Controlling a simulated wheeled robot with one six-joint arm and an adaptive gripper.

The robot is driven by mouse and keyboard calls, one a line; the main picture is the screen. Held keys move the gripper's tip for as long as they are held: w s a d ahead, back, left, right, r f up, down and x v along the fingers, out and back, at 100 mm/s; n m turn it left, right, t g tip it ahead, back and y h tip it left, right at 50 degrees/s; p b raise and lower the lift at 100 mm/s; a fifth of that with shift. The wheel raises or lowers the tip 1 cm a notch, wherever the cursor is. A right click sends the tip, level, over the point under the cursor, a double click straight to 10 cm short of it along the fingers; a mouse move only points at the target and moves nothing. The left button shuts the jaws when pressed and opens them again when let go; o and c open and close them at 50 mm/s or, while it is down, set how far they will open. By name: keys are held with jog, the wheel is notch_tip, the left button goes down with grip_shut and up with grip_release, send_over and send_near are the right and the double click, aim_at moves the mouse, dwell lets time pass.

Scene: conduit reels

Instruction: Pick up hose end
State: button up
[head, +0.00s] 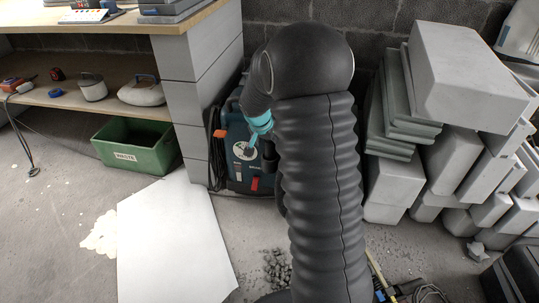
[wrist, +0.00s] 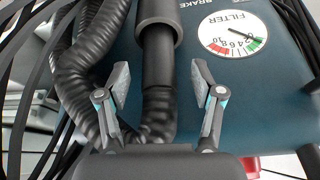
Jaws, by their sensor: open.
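In the wrist view my gripper (wrist: 160,82) is open, with one finger on each side of a black hose end (wrist: 158,72). The smooth dark tube runs up into a wider grey-black collar (wrist: 158,22) and down to a ribbed part. A gap shows between the tube and each fingertip. Behind is a blue machine (wrist: 245,95) with a round filter gauge (wrist: 240,33). In the head view the blue machine (head: 237,176) stands on the floor by the wall, partly hidden by my arm. My gripper (head: 252,140) is small there, in front of its gauge.
More ribbed black hose (wrist: 85,75) and thin black cables (wrist: 22,60) lie left of my gripper. A shelf unit (head: 190,95), a green waste bin (head: 135,145) and stacked grey blocks (head: 465,75) flank the machine. A white sheet (head: 170,245) lies on the floor.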

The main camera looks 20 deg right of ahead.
jog(key=x, duration=0.4)
jog(key=shift+s+f, duration=0.1)
jog(key=shift+f, duration=0.05)
jog(key=c, duration=1.1)
jog(key=shift+c, duration=0.2)
notch_tip(320, 180, up, 28)
jog(key=p, duration=0.4)
notch_tip(320, 180, up, 8)
jog(key=p, duration=0.6)
send_over(270, 150)
jog(key=w, duration=0.2)
jog(key=shift+s+d, duration=0.15)
jog(key=shift+d, duration=0.15)
